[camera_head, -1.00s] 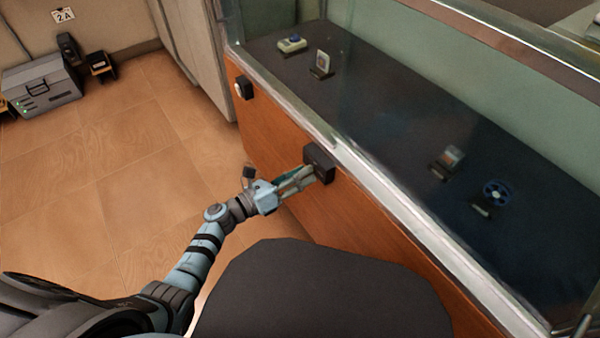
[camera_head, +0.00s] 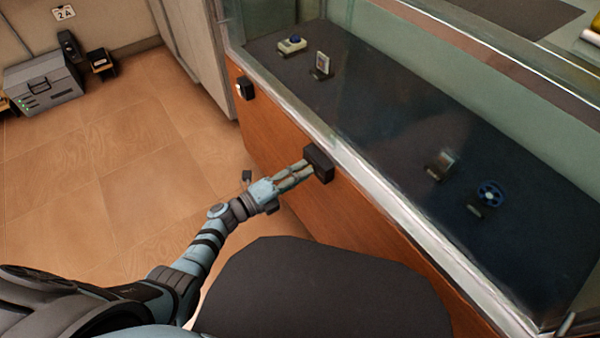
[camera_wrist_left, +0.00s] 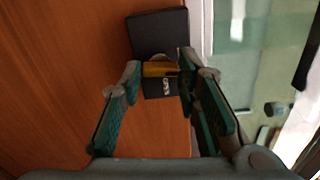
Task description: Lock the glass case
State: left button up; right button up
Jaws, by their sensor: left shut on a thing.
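The glass case (camera_head: 333,127) runs diagonally across the head view, with a wooden lower front and a pale metal edge. A black lock box (camera_head: 319,162) sits on its front, just below that edge; it also shows in the left wrist view (camera_wrist_left: 158,31). My left gripper (camera_head: 306,170) reaches it from the left. In the left wrist view, its fingers (camera_wrist_left: 160,72) are shut on a small brass-and-black lock piece (camera_wrist_left: 160,88) in front of the box. Pale marks show on its dark part. Whether it is locked cannot be told. My right gripper is not in view.
Several small exhibits, including a blue reel (camera_head: 490,193), stand on the dark case floor. Another small black fitting (camera_head: 245,88) is farther along the front. A grey box (camera_head: 43,84) stands by the far wall. The tiled floor at left is clear.

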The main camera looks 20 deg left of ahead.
pick_arm(q)
jog(key=shift+s+f+n, duration=0.1)
jog(key=shift+n, duration=0.8)
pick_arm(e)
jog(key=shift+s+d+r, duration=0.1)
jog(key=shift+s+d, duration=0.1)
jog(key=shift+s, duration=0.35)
pick_arm(q)
jog(key=o, duration=1.2)
jog(key=shift+c, duration=0.2)
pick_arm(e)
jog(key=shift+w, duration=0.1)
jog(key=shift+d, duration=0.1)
pick_arm(q)
jog(key=v, duration=1.2)
